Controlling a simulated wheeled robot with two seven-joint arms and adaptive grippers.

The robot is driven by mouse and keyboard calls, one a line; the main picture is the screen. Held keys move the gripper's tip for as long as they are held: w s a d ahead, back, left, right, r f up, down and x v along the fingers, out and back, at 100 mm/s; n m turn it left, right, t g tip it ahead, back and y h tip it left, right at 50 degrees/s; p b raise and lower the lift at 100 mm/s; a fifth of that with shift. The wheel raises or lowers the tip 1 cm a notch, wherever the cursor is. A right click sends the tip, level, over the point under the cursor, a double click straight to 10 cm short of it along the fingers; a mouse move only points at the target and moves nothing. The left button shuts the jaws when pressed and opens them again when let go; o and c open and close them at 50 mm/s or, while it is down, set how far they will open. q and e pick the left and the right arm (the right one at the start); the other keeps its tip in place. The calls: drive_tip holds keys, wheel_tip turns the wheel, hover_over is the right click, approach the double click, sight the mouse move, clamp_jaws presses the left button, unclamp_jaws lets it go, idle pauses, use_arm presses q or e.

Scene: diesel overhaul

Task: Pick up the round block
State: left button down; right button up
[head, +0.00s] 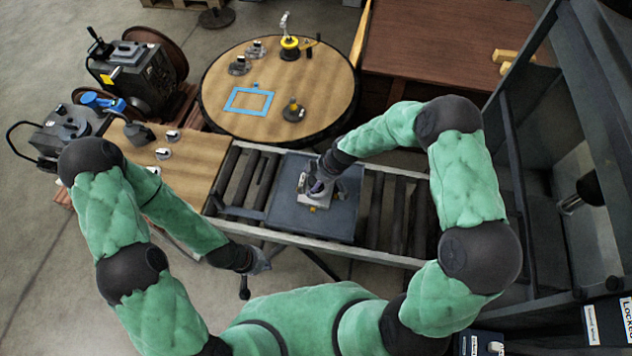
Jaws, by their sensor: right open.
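My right gripper (317,188) is open, low over a grey plate (285,211) on the roller conveyor. A small light-grey piece with an orange spot (313,206) lies on the plate right under it. The gripper partly hides this piece, and I cannot tell its full shape or whether they touch. My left gripper (260,263) is low in front of the conveyor's near rail, away from the plate. Its fingers are too small to read. A dark round piece (294,113) with a small orange top stands on the round table; I cannot tell which piece is the round block.
The round wooden table (222,75) holds a blue frame (249,101), grey parts and a yellow-based device (290,46). A side table (200,160) holds small parts. A dark rack (530,150) closes off the right. Conveyor rollers (397,215) right of the plate are bare.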

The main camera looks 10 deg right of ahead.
drive_tip(key=c, duration=1.4)
drive_tip(key=shift+w+r, duration=0.1)
drive_tip(key=shift+c, duration=1.2)
